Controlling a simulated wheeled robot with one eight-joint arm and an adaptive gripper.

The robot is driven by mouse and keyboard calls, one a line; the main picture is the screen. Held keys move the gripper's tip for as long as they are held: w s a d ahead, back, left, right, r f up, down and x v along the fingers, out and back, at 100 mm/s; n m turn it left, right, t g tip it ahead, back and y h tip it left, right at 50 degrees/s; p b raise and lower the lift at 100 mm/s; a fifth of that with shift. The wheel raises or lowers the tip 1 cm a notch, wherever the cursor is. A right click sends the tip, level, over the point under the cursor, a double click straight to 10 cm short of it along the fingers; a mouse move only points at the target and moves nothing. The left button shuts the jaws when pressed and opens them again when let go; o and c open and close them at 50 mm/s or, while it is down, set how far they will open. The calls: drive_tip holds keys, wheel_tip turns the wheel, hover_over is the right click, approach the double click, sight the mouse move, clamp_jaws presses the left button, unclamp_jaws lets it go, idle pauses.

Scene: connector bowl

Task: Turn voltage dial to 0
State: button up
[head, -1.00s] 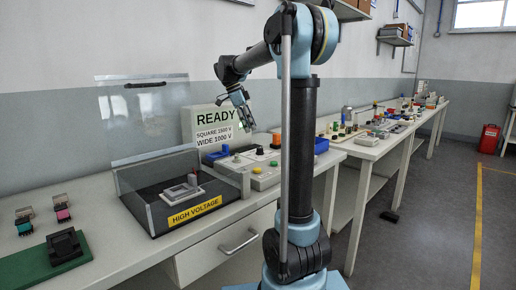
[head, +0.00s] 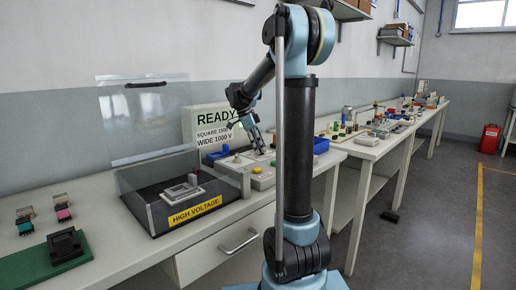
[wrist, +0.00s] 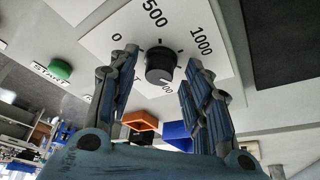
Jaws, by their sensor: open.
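The voltage dial is a black round knob (wrist: 160,62) on a white plate (wrist: 110,40) marked 0, 500 and 1000, with another label partly hidden near the knob. In the wrist view my gripper (wrist: 157,68) is open, with one finger on each side of the knob. Gaps show between the fingers and the knob, and I cannot tell the depth between them. In the head view my gripper (head: 259,146) is low over the control box (head: 262,180), and the arm hides the dial.
A green button (wrist: 60,69) beside a START label and an orange part (wrist: 138,121) lie near the dial. In the head view, a clear-walled HIGH VOLTAGE box (head: 150,212) stands left of the control box, with a READY sign (head: 210,125) behind.

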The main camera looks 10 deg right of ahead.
drive_tip(key=c, duration=1.1)
drive_tip(key=shift+o, duration=0.2)
